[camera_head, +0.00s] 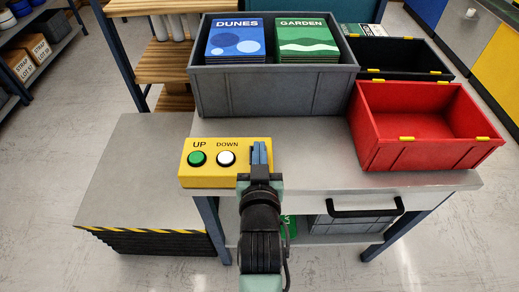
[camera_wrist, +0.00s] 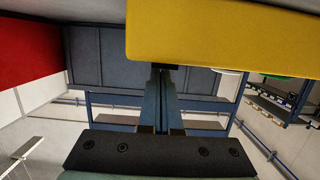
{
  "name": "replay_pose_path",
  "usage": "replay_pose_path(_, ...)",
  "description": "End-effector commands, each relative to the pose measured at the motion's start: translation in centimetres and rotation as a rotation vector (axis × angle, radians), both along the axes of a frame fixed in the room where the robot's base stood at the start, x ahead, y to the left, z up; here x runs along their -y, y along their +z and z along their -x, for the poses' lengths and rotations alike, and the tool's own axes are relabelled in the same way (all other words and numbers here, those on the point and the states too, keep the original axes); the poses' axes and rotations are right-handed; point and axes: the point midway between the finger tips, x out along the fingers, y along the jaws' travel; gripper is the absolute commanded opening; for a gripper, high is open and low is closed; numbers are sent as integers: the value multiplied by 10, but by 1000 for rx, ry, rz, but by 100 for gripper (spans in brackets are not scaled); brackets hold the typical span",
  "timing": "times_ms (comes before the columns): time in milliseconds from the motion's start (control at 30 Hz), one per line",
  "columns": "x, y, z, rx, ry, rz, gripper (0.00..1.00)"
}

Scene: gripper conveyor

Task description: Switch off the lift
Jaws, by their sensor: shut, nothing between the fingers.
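A yellow control box (camera_head: 225,178) sits on the front left of the grey table. It has a green button (camera_head: 197,158) labelled UP and a white button (camera_head: 226,158) labelled DOWN. My gripper (camera_head: 259,150) is shut and empty in front of the box's right end, hiding whatever is there. In the wrist view the closed fingertips (camera_wrist: 163,72) are close to the edge of the yellow box (camera_wrist: 220,35); I cannot tell whether they touch. The lift (camera_head: 140,165) is a grey platform at left with a striped edge and black folded bellows below.
A grey crate (camera_head: 275,93) with DUNES and GARDEN packs stands behind the box. A red bin (camera_head: 415,155) stands at right, with a black bin (camera_head: 400,57) behind it. The table (camera_head: 310,165) has a black front handle (camera_head: 365,212). The lift's top is bare.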

Motion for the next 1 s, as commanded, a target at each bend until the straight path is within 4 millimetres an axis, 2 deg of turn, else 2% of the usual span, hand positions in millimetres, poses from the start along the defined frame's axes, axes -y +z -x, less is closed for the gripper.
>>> replay_pose_path(33,0,12,-2,1,0,0,0)
replay_pose_path(200,-1,41,-11,1,0,1,0)
replay_pose_path(267,-1,37,1,-3,0,1,0)
replay_pose_path(600,-1,60,63,-2,0,0,0)
replay_pose_path(800,0,67,80,0,0,0,0)
replay_pose_path(1000,0,68,84,0,0,0,0)
